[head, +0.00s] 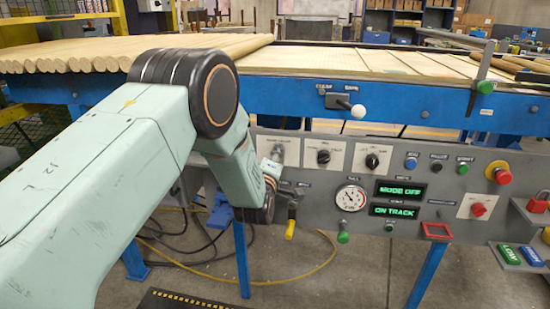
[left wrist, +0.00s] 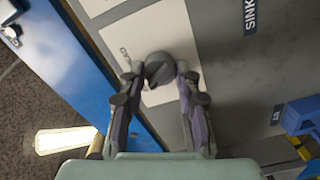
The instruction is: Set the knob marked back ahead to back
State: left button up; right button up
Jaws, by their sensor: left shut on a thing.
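A dark round knob (left wrist: 160,69) sits on a pale plate (left wrist: 165,25) in the left wrist view. The fingers of my left gripper (left wrist: 159,79) stand on either side of it and are shut on it. The plate's lettering is too cut off to read. In the head view my left gripper (head: 271,172) is at the leftmost pale plate (head: 292,150) of the grey panel, and my arm hides part of that area. I cannot read which knob is marked back ahead. My right gripper is not in view.
Two more black knobs sit to the right, a middle knob (head: 323,156) and a right knob (head: 372,160). Below are a yellow-handled lever (head: 290,229), a gauge (head: 351,198) and a display reading MODE OFF (head: 401,190). A blue rail (head: 400,103) runs above the panel.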

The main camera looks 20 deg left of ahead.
pick_arm(q)
jog(key=o, duration=1.2)
jog(key=shift+c, duration=0.2)
jog(key=s+d, duration=0.2)
jog(key=s, duration=0.9)
jog(key=shift+s+d, duration=0.15)
jog(key=shift+s, duration=0.25)
